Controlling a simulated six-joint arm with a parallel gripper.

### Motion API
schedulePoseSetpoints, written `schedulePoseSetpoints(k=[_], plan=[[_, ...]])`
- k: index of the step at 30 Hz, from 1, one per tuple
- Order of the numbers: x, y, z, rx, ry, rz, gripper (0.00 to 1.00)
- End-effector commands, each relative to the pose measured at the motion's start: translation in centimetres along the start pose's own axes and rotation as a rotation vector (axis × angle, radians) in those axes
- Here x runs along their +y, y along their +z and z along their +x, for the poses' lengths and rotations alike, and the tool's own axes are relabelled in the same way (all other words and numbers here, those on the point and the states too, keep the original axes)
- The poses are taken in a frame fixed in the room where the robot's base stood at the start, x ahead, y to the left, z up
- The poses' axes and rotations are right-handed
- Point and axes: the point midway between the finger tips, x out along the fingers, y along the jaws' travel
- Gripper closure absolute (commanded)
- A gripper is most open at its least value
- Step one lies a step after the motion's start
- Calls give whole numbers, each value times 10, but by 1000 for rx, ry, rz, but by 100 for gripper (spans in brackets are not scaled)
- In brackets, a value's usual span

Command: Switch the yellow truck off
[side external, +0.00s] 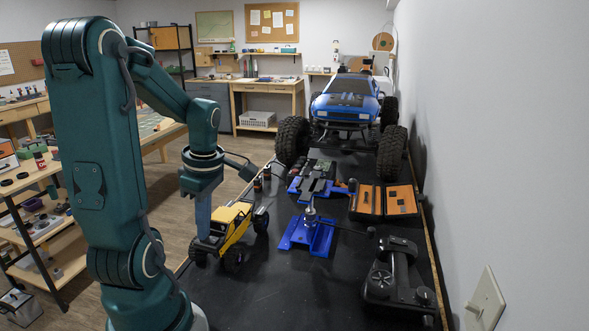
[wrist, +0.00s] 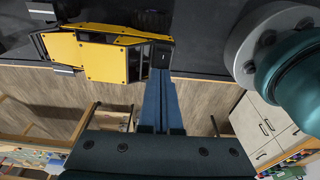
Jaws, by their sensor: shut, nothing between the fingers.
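The yellow truck (side external: 229,224) stands on the black bench top near its left edge, with black wheels and a black frame. It also shows in the wrist view (wrist: 102,55), its yellow panels at upper left. My gripper (side external: 203,234) points down at the near left end of the truck. In the wrist view its blue fingers (wrist: 163,74) are together and empty, with their tips at the truck's right end. I cannot tell whether the tips touch the truck.
A blue stand (side external: 307,238) is right of the truck, with another blue stand (side external: 316,187) behind it. A large blue truck (side external: 345,98) is at the back. An open orange case (side external: 383,201) and a black transmitter (side external: 400,272) lie right. The bench drops off at left.

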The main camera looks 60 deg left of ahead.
Motion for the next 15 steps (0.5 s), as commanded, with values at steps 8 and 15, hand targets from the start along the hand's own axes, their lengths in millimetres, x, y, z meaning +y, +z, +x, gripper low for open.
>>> schedulePoseSetpoints(k=[8,15], plan=[[0,-1,-9,0,2,-1,100],[0,-4,-27,0,1,0,100]])
